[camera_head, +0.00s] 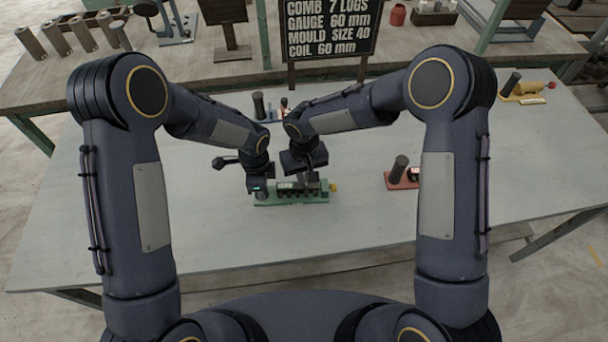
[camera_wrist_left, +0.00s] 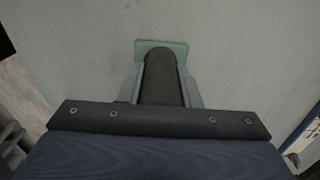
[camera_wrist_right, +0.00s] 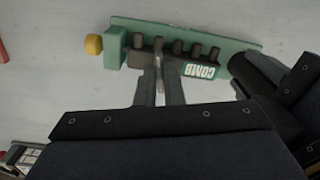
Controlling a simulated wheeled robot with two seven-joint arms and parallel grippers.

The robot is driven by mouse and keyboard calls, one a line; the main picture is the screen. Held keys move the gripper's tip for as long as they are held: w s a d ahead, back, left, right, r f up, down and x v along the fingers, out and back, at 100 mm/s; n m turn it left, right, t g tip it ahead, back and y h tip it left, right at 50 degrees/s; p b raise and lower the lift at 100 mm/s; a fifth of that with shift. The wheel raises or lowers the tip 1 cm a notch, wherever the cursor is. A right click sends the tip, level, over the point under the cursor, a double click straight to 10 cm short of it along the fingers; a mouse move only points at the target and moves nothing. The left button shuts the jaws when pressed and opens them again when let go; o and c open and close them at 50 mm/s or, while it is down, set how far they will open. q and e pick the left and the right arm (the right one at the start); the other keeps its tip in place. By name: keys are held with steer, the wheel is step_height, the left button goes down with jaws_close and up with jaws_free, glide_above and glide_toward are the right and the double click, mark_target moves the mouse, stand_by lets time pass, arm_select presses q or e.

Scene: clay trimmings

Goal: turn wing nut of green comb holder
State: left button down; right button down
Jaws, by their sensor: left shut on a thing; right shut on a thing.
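The green comb holder (camera_head: 292,198) lies on the grey table in front of me. It has a green base, a row of several dark lugs, a COMB label (camera_wrist_right: 201,70) and a yellow knob (camera_wrist_right: 93,44) at one end. My left gripper (camera_head: 259,190) is shut on the dark round handle (camera_wrist_left: 160,75) at the holder's left end; the green base (camera_wrist_left: 176,47) shows beyond it. My right gripper (camera_wrist_right: 158,88) is shut on a thin grey upright piece, which looks like the wing nut (camera_wrist_right: 158,62), beside the lugs. The fingers hide part of it.
A red holder (camera_head: 402,180) stands to the right and a yellow one (camera_head: 528,92) at the far right. A blue holder (camera_head: 268,112) is partly hidden behind my arms. The table's front left is clear.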

steer(key=shift+n, duration=0.4)
steer(key=n, duration=0.4)
steer(key=shift+n, duration=0.3)
steer(key=n, duration=1.1)
steer(key=shift+w, duration=0.1)
steer(key=n, duration=0.5)
steer(key=shift+n, duration=0.4)
steer(key=c, duration=1.5)
jaws_free()
steer(key=shift+c, duration=0.2)
